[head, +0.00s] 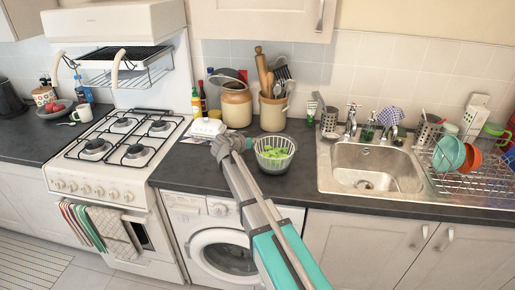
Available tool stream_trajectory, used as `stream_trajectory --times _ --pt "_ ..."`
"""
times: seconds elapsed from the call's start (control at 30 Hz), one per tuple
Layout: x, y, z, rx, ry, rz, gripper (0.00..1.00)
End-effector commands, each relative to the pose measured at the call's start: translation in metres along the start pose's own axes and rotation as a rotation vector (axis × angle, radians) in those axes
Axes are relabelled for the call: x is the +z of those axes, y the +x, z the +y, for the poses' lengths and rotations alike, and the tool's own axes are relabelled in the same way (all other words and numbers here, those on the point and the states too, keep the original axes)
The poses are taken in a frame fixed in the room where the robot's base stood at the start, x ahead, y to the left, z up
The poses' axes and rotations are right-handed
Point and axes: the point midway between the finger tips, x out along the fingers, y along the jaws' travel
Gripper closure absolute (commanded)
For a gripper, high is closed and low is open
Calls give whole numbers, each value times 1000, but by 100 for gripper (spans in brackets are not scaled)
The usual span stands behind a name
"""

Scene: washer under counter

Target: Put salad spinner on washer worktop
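The salad spinner (272,163), a see-through ribbed bowl with green leaves in it, stands upright on the dark worktop (180,186) above the white washer (217,248). No lid shows on it. My gripper (229,144) is just left of the bowl, at about rim height. My arm reaches up from the bottom of the head view and hides part of the worktop front and washer. The fingers are small and bunched in this view, so I cannot tell whether they are open or touch the bowl.
A white butter dish (208,127) sits behind my gripper. Crocks (272,112) with utensils and several bottles stand along the wall. The gas cooker (118,150) is to the left. The sink (370,168) and dish rack (474,165) are to the right. Some worktop is clear between spinner and sink.

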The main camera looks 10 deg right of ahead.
Motion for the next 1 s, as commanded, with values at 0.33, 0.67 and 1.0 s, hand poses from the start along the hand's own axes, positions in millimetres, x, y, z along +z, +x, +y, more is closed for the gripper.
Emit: stream_trajectory --times 0.33,0.67,1.0 --pt "14 6 -3 1 -3 2 100" --pt "14 6 -4 1 -3 2 100" --pt "15 6 -4 0 0 0 57"
